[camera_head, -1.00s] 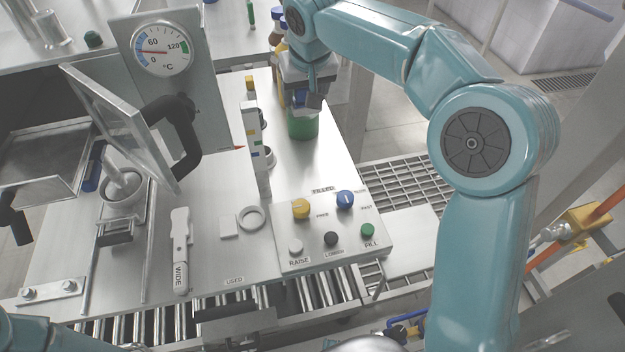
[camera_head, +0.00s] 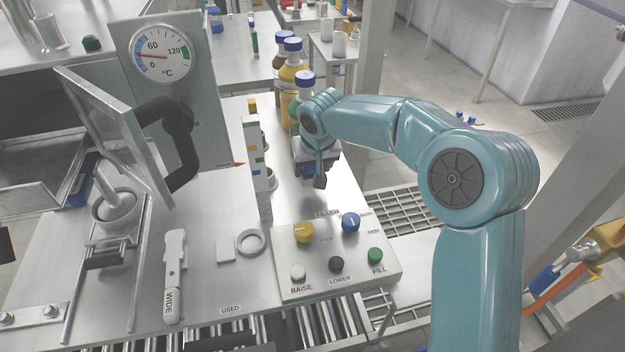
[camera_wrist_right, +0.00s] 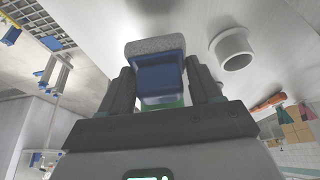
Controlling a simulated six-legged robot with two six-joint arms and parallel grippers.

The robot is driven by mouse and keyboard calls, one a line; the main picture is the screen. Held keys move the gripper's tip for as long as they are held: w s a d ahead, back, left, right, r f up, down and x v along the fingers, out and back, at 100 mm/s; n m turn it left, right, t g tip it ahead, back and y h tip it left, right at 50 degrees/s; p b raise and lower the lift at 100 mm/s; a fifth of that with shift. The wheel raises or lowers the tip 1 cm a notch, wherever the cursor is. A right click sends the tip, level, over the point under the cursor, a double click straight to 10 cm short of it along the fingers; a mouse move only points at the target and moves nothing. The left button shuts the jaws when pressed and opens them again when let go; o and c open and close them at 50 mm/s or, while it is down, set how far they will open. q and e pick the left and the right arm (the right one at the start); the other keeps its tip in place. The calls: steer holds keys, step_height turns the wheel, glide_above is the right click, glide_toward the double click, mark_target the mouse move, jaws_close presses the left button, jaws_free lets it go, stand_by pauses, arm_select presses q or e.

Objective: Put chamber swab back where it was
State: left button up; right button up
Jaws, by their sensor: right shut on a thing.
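The chamber swab, as it appears, is a blue block (camera_wrist_right: 158,80) with a grey speckled pad, between the fingers of my right gripper (camera_wrist_right: 160,88) in the right wrist view. A little green shows behind it. In the head view my right gripper (camera_head: 320,178) is over the steel bench, behind the control panel (camera_head: 338,262); the swab is mostly hidden there by the gripper. My left gripper is not in view.
Bottles with blue caps (camera_head: 303,77) stand behind the gripper. A white upright rack (camera_head: 257,165) is to its left. The WIDE tool (camera_head: 174,275), a ring (camera_head: 251,242) and a white square (camera_head: 225,250) lie on the bench. The open-hatched chamber with its handle (camera_head: 180,145) is further left.

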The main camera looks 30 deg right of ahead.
steer(key=shift+f, duration=2.1)
steer(key=shift+f+b, duration=0.2)
steer(key=shift+b, duration=0.2)
steer(key=o, duration=0.9)
steer(key=shift+o, duration=0.2)
steer(key=shift+r, duration=0.1)
steer(key=shift+r+p, duration=0.3)
steer(key=shift+r, duration=0.05)
steer(key=v, duration=1.1)
steer(key=shift+s+r, duration=0.2)
steer(key=shift+r, duration=0.05)
